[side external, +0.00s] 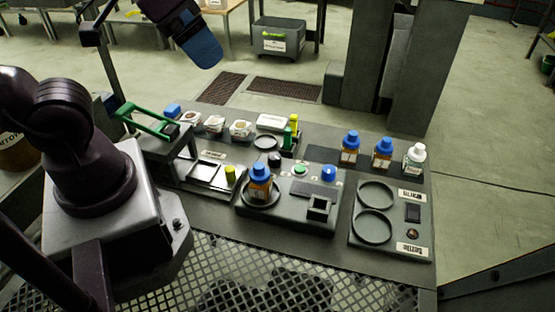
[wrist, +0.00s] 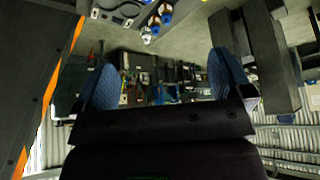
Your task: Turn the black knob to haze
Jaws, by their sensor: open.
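A black knob (side external: 275,159) stands on the grey central unit (side external: 240,213) in the side external view, left of a green button (side external: 300,170) and a blue knob (side external: 329,173). Its setting and any mark reading haze are too small to read. My gripper (side external: 203,50) is raised high above the back of the bench, well apart from the knob. In the wrist view my gripper (wrist: 166,75) has its two blue fingers spread wide with nothing between them. I cannot make out the black knob in the wrist view.
An amber bottle with a blue cap (side external: 260,183) stands on the central unit. Two similar bottles (side external: 349,147) and a white one (side external: 415,159) stand behind a right panel with round recesses (side external: 392,248). A green-handled frame (side external: 150,122) and small dishes (side external: 214,123) stand left.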

